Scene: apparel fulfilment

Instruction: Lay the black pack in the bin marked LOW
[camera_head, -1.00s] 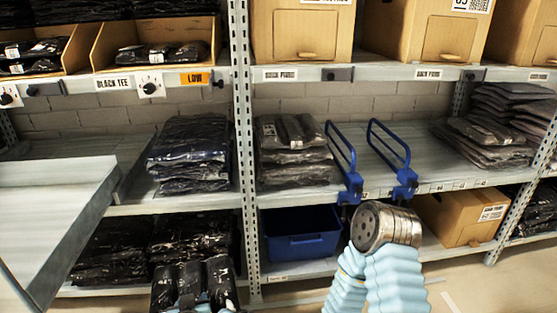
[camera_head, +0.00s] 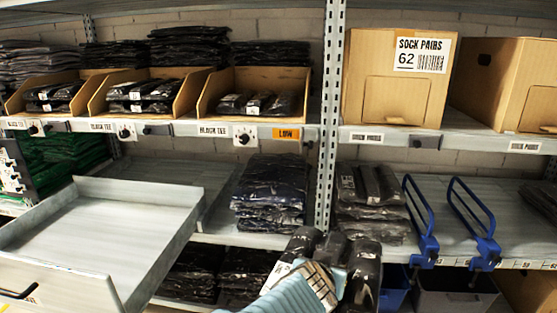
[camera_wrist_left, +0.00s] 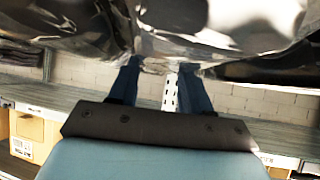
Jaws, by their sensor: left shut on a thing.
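The bin marked LOW (camera_head: 235,115) is an open cardboard bin on the upper shelf in the head view. Several dark packs lie low inside it. An orange LOW label (camera_head: 288,134) is on the shelf edge below it. My left gripper (camera_head: 325,280) is shut on the black pack (camera_head: 364,264), a shiny bundle of dark rolls with a white tag. It is held below and to the right of the bin, in front of the lower shelves. In the left wrist view the pack (camera_wrist_left: 240,25) fills the top above the fingers (camera_wrist_left: 158,78). My right gripper is out of view.
Two similar bins (camera_head: 100,100) stand left of the LOW bin. A perforated upright (camera_head: 329,120) and a box marked 62 (camera_head: 395,80) are to its right. A pile of dark packs (camera_head: 270,195) sits below. A pale tray (camera_head: 90,235) juts out at left; blue dividers (camera_head: 470,220) stand right.

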